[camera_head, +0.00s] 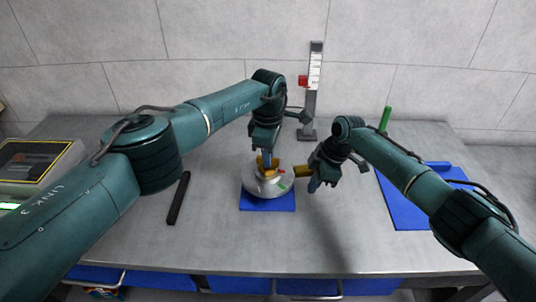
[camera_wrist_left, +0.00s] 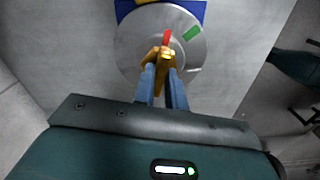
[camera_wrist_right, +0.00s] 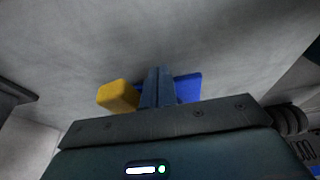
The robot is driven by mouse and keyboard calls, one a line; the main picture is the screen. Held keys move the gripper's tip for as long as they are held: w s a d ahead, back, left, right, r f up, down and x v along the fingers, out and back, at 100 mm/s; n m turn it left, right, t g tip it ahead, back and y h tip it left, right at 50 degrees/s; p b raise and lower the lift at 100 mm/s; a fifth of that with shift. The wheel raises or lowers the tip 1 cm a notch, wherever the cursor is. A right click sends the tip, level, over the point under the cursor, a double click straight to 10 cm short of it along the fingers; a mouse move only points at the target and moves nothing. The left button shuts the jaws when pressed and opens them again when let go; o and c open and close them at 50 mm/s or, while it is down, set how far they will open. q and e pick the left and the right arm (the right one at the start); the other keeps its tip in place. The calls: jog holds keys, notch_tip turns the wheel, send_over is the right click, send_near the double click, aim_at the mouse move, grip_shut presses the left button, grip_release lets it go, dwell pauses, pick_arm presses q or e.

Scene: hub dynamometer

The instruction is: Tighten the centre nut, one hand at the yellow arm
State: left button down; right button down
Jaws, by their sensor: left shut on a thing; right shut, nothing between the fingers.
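A round silver hub disc (camera_head: 256,186) lies on a blue mat (camera_head: 268,203) in the middle of the table. A red mark (camera_wrist_left: 167,37) and a green patch (camera_wrist_left: 192,33) show on the disc in the left wrist view. My left gripper (camera_head: 265,161) points down over its centre, shut on the brass-coloured centre nut (camera_wrist_left: 166,52). The fingers partly hide the nut. The yellow arm (camera_head: 303,172) sticks out to the right of the disc. My right gripper (camera_head: 313,186) is shut and empty close beside its end (camera_wrist_right: 118,96); I cannot tell whether they touch.
A post with a scale (camera_head: 313,90) and a red slider (camera_head: 303,81) stands behind the hub. A dark bar (camera_head: 178,198) lies to the left. A console (camera_head: 38,160) stands far left. A blue mat (camera_head: 403,212) lies at the right, partly behind my right arm.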

pick_arm(q)
jog(key=shift+m, duration=3.8)
jog(key=c, duration=1.4)
grip_release()
jog(key=shift+c, duration=0.2)
jog(key=shift+r, duration=0.15)
notch_tip(320, 180, up, 12)
